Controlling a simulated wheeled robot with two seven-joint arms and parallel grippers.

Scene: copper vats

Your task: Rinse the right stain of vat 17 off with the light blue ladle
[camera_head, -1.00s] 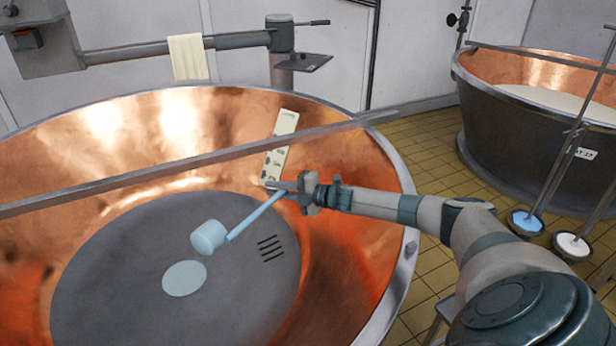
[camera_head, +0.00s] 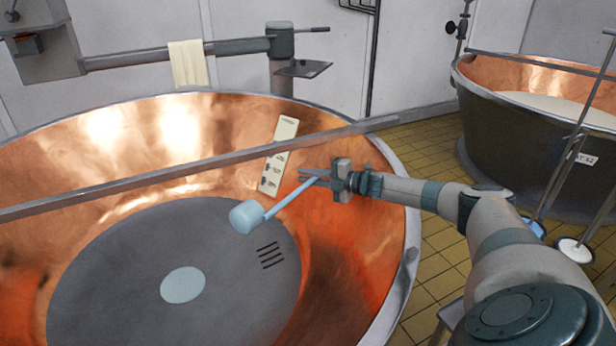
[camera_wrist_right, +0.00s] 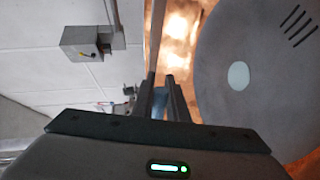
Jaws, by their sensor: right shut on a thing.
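The light blue ladle (camera_head: 246,217) hangs over the near copper vat (camera_head: 190,125), its cup to the lower left and its handle tilted up to my right gripper (camera_head: 308,176). That gripper is shut on the handle's upper end, above the right part of the vat. In the right wrist view the fingers (camera_wrist_right: 160,95) show with a bit of light blue between them. The vat's grey floor (camera_head: 110,265) bears a pale round disc (camera_head: 183,285) and several dark slits (camera_head: 270,256). I cannot clearly pick out a stain or this vat's number. My left gripper is not in view.
A metal bar (camera_head: 200,166) crosses above the near vat. A cream strip with dark marks (camera_head: 279,155) is on its far wall. A cloth (camera_head: 188,63) hangs on a fixture behind. A second, labelled vat (camera_head: 520,140) and long-handled tools (camera_head: 574,250) stand right.

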